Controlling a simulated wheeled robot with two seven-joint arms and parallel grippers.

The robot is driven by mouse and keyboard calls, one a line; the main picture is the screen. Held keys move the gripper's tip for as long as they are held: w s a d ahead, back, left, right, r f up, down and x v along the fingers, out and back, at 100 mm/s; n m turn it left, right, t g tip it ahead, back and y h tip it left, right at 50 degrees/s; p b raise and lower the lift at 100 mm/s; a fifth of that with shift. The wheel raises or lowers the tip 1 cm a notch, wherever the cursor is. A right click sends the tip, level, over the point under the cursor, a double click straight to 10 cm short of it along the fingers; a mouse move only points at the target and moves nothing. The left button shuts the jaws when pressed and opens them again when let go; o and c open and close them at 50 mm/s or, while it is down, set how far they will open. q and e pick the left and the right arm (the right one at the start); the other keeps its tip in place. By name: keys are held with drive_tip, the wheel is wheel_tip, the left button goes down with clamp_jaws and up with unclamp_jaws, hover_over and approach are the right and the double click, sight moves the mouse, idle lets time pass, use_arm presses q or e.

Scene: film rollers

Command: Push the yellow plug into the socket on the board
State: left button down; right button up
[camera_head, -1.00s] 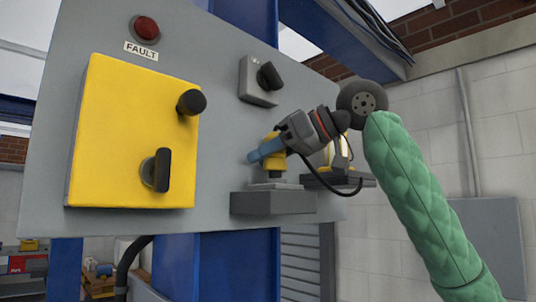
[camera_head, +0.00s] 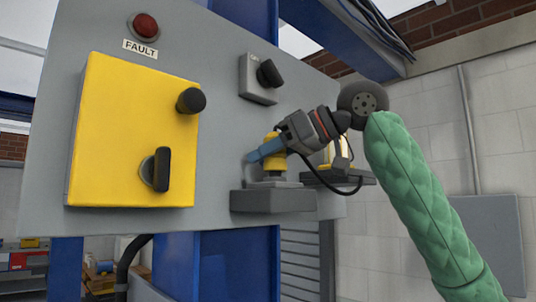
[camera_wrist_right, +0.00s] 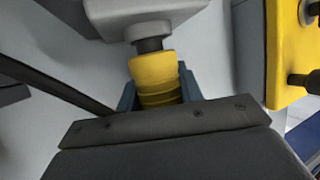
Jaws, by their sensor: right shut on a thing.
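The yellow plug (camera_head: 277,171) is upright between the blue fingers of my right gripper (camera_head: 267,151), which is shut on it. The socket (camera_head: 272,201) is a dark grey block with a lighter top, standing out from the grey board (camera_head: 222,122) just below the plug. In the right wrist view, the plug (camera_wrist_right: 155,78) is between the fingers. A short dark section shows between its yellow body and the round grey collar of the socket (camera_wrist_right: 147,31). The plug's tip is hidden, so its depth cannot be told. My left gripper is out of view.
A yellow box (camera_head: 133,130) with two black knobs is on the board to the left. A grey switch (camera_head: 259,80) sits above the plug and a red FAULT lamp (camera_head: 145,25) is at upper left. A black cable (camera_head: 338,189) hangs beside the gripper.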

sight(285, 152)
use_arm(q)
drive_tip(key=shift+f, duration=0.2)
use_arm(e)
drive_tip(key=shift+f, duration=0.5)
drive_tip(key=o, duration=1.1)
drive_tip(key=shift+s+d+r+b, duration=0.15)
drive_tip(key=shift+d+b, duration=0.25)
drive_tip(key=shift+d, duration=0.05)
drive_tip(key=b+v, duration=0.2)
drive_tip(key=v, duration=0.4)
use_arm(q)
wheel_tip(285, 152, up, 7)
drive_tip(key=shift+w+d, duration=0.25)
use_arm(e)
drive_tip(key=shift+s+d+r, duration=0.15)
drive_tip(key=shift+d, duration=0.2)
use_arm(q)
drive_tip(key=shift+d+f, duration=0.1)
